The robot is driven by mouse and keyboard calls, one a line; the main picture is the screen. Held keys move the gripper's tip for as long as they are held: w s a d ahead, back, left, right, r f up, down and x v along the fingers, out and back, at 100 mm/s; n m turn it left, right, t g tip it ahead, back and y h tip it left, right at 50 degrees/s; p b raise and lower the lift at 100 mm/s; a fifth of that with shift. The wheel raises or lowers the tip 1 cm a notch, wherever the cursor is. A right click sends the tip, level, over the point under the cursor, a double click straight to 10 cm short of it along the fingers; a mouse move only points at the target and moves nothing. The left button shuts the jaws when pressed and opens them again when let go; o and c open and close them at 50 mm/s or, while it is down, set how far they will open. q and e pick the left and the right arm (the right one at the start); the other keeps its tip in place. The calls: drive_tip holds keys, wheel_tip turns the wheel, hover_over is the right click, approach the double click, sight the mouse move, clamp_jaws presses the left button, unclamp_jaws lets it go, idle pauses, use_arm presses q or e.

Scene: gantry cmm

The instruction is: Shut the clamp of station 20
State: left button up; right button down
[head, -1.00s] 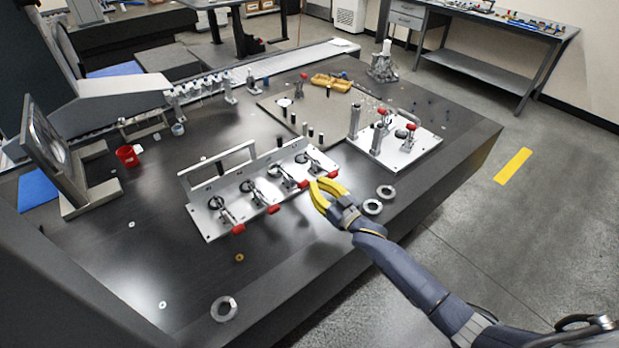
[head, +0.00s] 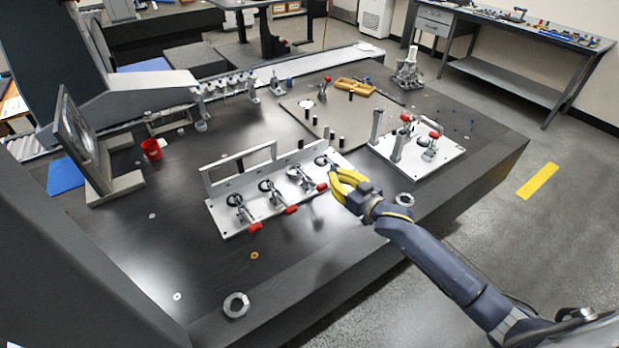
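A bright plate (head: 230,231) with an upright rail carries a row of toggle clamps, among them the near-left clamp (head: 240,208), two middle clamps (head: 268,190) (head: 301,176) and the far-right clamp (head: 324,161). Red handles (head: 255,227) (head: 291,209) (head: 322,187) of three clamps stick out toward the front. The far-right clamp's red handle is hidden behind my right gripper. No station number is readable. My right gripper (head: 335,184), with yellow fingers, is at the plate's right end, its fingers apart. Whether it touches the handle cannot be told. My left gripper is out of view.
A second plate (head: 441,160) with red-handled clamps and posts stands to the right. A metal ring (head: 405,199) lies near my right arm, another (head: 236,305) near the front edge. A red cup (head: 151,149) stands left. The dark table (head: 200,260) is mostly clear in front.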

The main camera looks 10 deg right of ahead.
hover_over(324, 187)
drive_tip(key=x, duration=0.4)
wheel_tip(324, 187, down, 2)
drive_tip(key=shift+s+d+f+h, duration=0.1)
drive_tip(key=shift+s+d+h, duration=0.05)
drive_tip(key=shift+h, duration=0.15)
drive_tip(key=shift+s+d+f, duration=0.15)
drive_tip(key=shift+s+f, duration=0.25)
drive_tip(key=shift+f, duration=0.4)
drive_tip(key=shift+s+d+f, duration=0.15)
drive_tip(key=shift+s+f, duration=0.35)
drive_tip(key=shift+f, duration=0.4)
drive_tip(key=shift+s+d+f, duration=0.25)
drive_tip(key=shift+s+f, duration=0.35)
drive_tip(key=shift+f, duration=0.25)
drive_tip(key=shift+s+d+f, duration=0.2)
drive_tip(key=shift+s+f, duration=0.45)
drive_tip(key=shift+f, duration=0.2)
